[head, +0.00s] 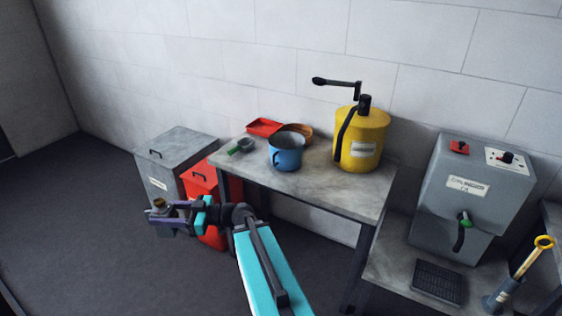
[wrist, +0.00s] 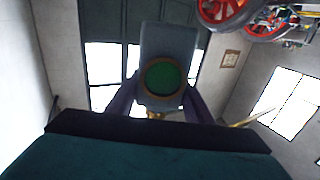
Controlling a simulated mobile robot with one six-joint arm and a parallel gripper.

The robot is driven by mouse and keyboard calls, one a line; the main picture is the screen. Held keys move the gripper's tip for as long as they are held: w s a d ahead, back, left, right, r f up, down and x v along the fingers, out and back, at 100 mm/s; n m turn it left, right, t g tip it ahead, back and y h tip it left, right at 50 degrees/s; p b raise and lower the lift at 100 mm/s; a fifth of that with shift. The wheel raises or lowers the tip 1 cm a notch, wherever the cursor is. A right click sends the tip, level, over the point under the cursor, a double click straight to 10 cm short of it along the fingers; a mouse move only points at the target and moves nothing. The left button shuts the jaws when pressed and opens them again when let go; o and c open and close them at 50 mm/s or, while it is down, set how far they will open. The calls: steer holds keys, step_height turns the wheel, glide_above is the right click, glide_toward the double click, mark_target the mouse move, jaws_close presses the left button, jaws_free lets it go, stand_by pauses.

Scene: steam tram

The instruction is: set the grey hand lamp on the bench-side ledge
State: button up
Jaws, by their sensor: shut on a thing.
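The grey hand lamp (wrist: 168,42) fills the middle of the wrist view, its round green lens in a brass rim facing the camera. My gripper (wrist: 157,108) is shut on it, with a purple finger on each side. In the head view, my gripper (head: 168,211) is in the air at the left, in front of the bins; the lamp is small and partly hidden there. A low grey surface (head: 392,262) adjoins the bench (head: 345,190) on the right; I cannot tell whether it is the ledge.
On the bench stand a blue pot (head: 286,155), a yellow canister (head: 362,140) with a crank, a red tray (head: 265,127) and a green-handled tool (head: 240,147). A grey bin (head: 165,178) and red bin (head: 200,185) stand left. A grey machine (head: 470,195) occupies the low surface.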

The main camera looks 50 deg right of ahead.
steer(key=s+d+m+t+h+p, duration=0.15)
steer(key=d+m+h, duration=0.3)
steer(key=d, duration=0.85)
steer(key=s+d+m+t+h+p, duration=0.1)
steer(key=s+d+m+t+h, duration=0.35)
steer(key=d, duration=0.95)
steer(key=s+d+f+m+g+h+p, duration=0.1)
steer(key=s+d+m+g+h, duration=0.1)
steer(key=s+d+h, duration=0.4)
steer(key=s+d+m+g+h+p, duration=0.1)
steer(key=s+d+m+h, duration=0.2)
steer(key=d, duration=1.2)
steer(key=s+h, duration=0.3)
steer(key=s, duration=0.2)
steer(key=shift+s+d+f+m+g+p, duration=0.25)
steer(key=shift+s+f+m+g+p, duration=0.05)
steer(key=shift+s+f+m+g, duration=0.1)
steer(key=shift+w+b, duration=0.15)
steer(key=shift+b, duration=0.25)
steer(key=w+d+b, duration=0.1)
steer(key=b, duration=0.2)
steer(key=w+b, duration=0.1)
steer(key=b, duration=0.2)
steer(key=shift+d+f+b, duration=0.25)
steer(key=shift+d+b, duration=0.05)
steer(key=shift+d, duration=0.05)
steer(key=shift+w+d+b, duration=0.1)
steer(key=shift+w+b, duration=0.1)
steer(key=shift+b, duration=0.45)
